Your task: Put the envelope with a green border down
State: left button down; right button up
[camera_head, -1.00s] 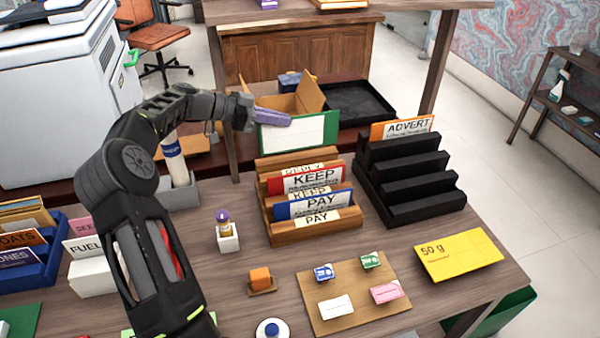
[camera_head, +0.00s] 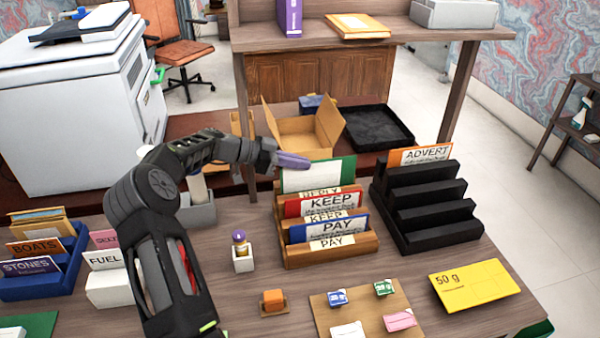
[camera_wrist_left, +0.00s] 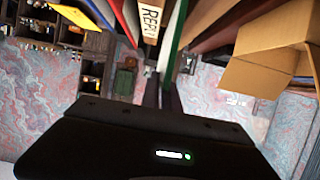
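The white envelope with a green border (camera_head: 318,178) stands upright at the back of the wooden sorter (camera_head: 337,256), behind the REPLY divider (camera_head: 321,193). Its lower part is hidden, so I cannot tell whether it touches the sorter's bottom. My left gripper (camera_head: 292,161) is at its top left edge. In the left wrist view, the fingers (camera_wrist_left: 163,95) are close together at the green edge (camera_wrist_left: 173,42) and seem shut on it. The REPLY divider (camera_wrist_left: 152,18) is just left of it. My right gripper is not in view.
An open cardboard box (camera_head: 303,133) is close behind. A black stepped sorter (camera_head: 427,211) with an ADVERT envelope (camera_head: 425,155) stands to the right.

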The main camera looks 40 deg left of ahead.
aim_at(300, 172)
pick_arm(q)
notch_tip(300, 172, down, 4)
jog(key=shift+r+p, duration=0.25)
jog(key=shift+p, duration=0.35)
jog(key=shift+f, duration=0.1)
jog(key=shift+f+b, duration=0.2)
jog(key=shift+b, duration=0.2)
jog(key=c, duration=1.6)
grip_release()
jog(key=shift+r, duration=0.1)
jog(key=shift+r+p, duration=0.2)
jog(key=shift+p, duration=0.25)
jog(key=b+v, duration=0.4)
jog(key=v, duration=0.8)
